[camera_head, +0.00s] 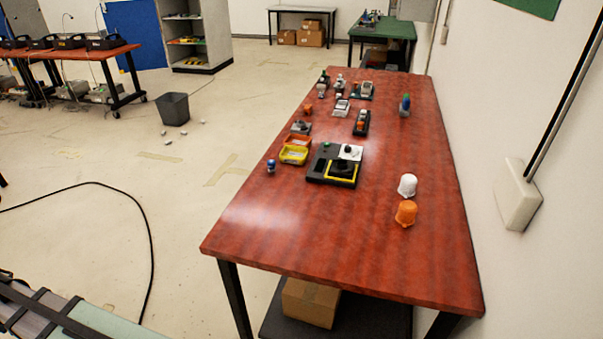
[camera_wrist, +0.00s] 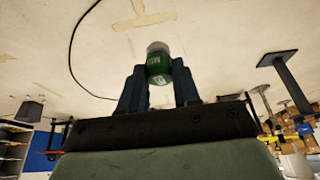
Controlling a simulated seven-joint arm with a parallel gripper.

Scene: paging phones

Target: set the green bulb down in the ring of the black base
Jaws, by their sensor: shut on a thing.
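In the wrist view my gripper (camera_wrist: 158,72) is shut on the green bulb (camera_wrist: 159,71), a rounded green thing with pale lettering and a whitish end. The bulb sits between the two dark fingers, with open floor behind it. The black base (camera_head: 318,168) lies on the red table in the head view, with a white block at its back right and a yellow-edged square at its front right. A dark round shape, perhaps the ring (camera_head: 341,169), shows inside that square. The base is not in the wrist view. My gripper and the held bulb cannot be made out in the head view.
A yellow bin (camera_head: 293,154), an orange bin (camera_head: 298,141) and a small blue item (camera_head: 271,167) stand left of the base. White (camera_head: 407,185) and orange (camera_head: 405,213) cups stand right. Several small devices fill the table's far part. The near table (camera_head: 320,235) is clear.

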